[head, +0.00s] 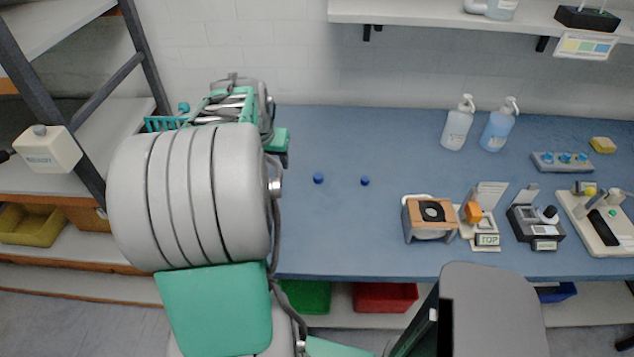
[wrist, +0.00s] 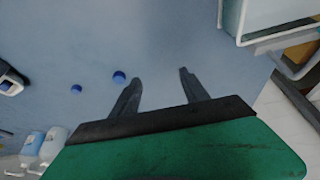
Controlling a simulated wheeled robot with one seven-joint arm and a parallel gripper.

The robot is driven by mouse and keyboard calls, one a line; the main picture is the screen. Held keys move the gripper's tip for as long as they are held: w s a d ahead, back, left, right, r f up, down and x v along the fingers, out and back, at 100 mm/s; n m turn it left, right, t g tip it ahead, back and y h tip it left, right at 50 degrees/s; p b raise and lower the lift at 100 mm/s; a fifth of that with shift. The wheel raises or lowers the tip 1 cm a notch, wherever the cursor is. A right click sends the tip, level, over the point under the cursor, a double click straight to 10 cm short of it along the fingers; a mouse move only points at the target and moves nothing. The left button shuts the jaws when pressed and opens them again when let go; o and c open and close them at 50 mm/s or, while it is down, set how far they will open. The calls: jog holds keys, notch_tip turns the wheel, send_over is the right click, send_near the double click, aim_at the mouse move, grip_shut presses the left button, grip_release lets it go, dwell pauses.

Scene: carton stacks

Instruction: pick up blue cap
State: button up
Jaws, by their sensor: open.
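Two small blue caps lie apart on the blue bench top in the head view, a left one (head: 318,178) and a right one (head: 365,181). In the wrist view one cap (wrist: 119,77) lies just left of my gripper's left finger, and the other cap (wrist: 76,89) lies farther left. My gripper (wrist: 161,76) is open and empty, with bare bench between its fingers. In the head view my arm hides the gripper's fingers. I cannot tell which cap the task means.
The blue bench (head: 330,230) is clear around the caps. An orange-topped device (head: 429,219) and other small instruments stand to the right. Two pump bottles (head: 457,123) stand at the back. A shelf rack (head: 85,165) stands left of the bench.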

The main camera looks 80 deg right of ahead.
aim_at(318, 175)
jog(key=s+d+f+m, duration=0.1)
jog(key=s+d, duration=0.1)
jog(key=s, duration=0.1)
jog(key=s+d+f+m, duration=0.1)
jog(key=s, duration=0.2)
jog(key=s+d+f+m+g, duration=0.1)
jog(key=s+d, duration=0.1)
jog(key=s, duration=0.2)
jog(key=shift+d, duration=0.3)
jog(key=p+x, duration=0.1)
jog(key=x, duration=0.6)
jog(key=shift+a+f+p, duration=0.15)
jog(key=shift+p, duration=0.25)
jog(key=shift+c, duration=0.5)
jog(key=shift+w, duration=0.1)
grip_shut()
